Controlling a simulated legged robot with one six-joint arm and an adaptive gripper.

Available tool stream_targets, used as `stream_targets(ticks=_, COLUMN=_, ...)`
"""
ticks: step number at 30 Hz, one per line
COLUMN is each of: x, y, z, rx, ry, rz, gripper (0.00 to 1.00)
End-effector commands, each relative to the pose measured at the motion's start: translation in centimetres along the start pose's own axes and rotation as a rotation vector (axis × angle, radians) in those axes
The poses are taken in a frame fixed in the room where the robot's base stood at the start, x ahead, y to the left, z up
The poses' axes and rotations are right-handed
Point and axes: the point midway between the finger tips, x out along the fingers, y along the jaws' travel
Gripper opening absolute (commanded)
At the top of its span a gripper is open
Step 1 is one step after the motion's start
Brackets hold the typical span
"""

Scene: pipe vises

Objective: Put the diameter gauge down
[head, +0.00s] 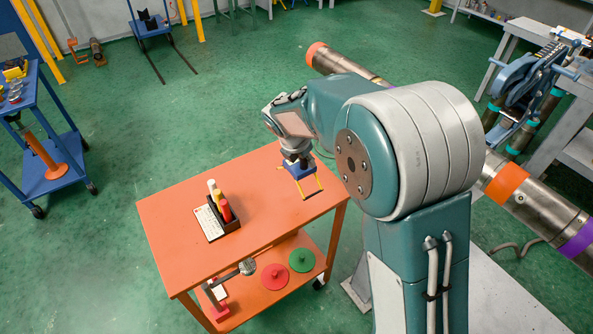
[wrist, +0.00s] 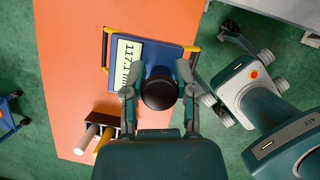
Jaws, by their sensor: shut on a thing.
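The diameter gauge is a blue block with yellow side arms and a pale display; it shows in the head view (head: 299,169) and in the wrist view (wrist: 174,60). My gripper (head: 293,156) is shut on the gauge's round black knob, and the wrist view shows both fingers (wrist: 160,92) on either side of that knob. The gauge is over the right back part of the orange cart top (head: 175,235). I cannot tell whether its underside touches the top.
A dark holder (head: 228,222) with white, yellow and red markers and a printed card (head: 208,223) stand on the cart top. The lower shelf carries a red disc (head: 275,277) and a green disc (head: 302,260). A large pipe (head: 540,207) lies at right. The cart's front left top is bare.

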Motion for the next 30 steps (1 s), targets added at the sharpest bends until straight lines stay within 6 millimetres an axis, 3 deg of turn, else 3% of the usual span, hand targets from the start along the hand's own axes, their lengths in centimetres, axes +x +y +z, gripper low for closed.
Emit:
stream_targets(ticks=3, x=2.3, y=1.3, z=-0.2, rx=-0.001, ry=0.002, rz=-0.003, gripper=0.00)
stream_targets(ticks=9, x=4.6, y=3.2, z=-0.7, rx=0.000, ry=0.001, rz=-0.002, gripper=0.00)
stream_targets(ticks=14, x=5.4, y=3.9, z=-0.9, rx=-0.001, ry=0.000, rz=-0.002, gripper=0.00)
stream_targets(ticks=21, x=8.3, y=4.0, z=-1.9, rx=0.000, ry=0.001, rz=-0.004, gripper=0.00)
stream_targets(ticks=30, x=8.5, y=3.9, z=-2.0, rx=0.001, ry=0.000, rz=-0.001, gripper=0.00)
